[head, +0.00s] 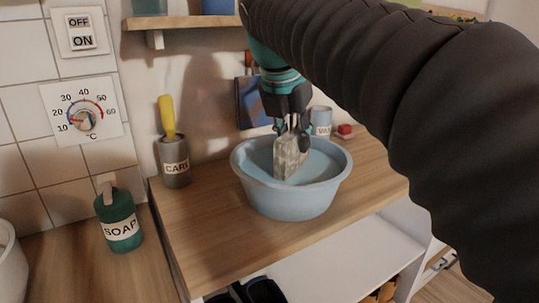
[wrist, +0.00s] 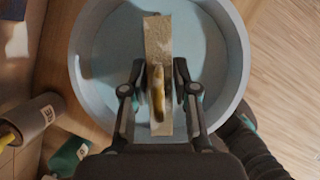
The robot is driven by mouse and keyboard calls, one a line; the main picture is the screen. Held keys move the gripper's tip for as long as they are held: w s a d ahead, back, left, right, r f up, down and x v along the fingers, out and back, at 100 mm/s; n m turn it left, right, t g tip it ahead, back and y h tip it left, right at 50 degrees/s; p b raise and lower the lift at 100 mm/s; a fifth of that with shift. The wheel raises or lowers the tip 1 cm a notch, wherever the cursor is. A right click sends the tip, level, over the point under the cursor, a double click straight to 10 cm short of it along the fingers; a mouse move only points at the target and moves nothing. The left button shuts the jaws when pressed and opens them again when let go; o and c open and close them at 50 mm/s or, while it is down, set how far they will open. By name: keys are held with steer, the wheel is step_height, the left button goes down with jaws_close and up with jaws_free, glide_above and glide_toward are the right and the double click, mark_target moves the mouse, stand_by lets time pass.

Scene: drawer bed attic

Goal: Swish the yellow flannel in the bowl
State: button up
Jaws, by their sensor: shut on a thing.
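The pale blue bowl (head: 285,203) stands upright on the wooden counter, and its rim shows in the wrist view (wrist: 238,60). My gripper (head: 292,138) points down into the bowl from above. It is shut on the flannel (head: 289,162), which looks mottled beige here. In the wrist view the flannel (wrist: 158,42) is a pale yellowish strip with a darker yellow fold between the fingers of my gripper (wrist: 157,90). The flannel hangs inside the bowl, its lower end at the pale blue surface. I cannot tell how deep it reaches.
A grey CARE pot (head: 175,172) with a yellow-handled tool stands left of the bowl. A green SOAP bottle (head: 120,222) stands further left. A labelled cup (head: 321,118) and a small red item (head: 345,130) stand behind the bowl. The counter (head: 215,235) in front is clear.

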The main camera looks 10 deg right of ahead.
steer(key=shift+w+d, duration=0.25)
steer(key=shift+d, duration=0.4)
steer(key=shift+s+a, duration=0.3)
steer(key=shift+a, duration=0.65)
steer(key=shift+s+a, duration=0.3)
steer(key=shift+a, duration=0.6)
steer(key=shift+w+d, duration=0.3)
steer(key=shift+d, duration=0.65)
steer(key=shift+r, duration=0.15)
steer(key=shift+r, duration=6.35)
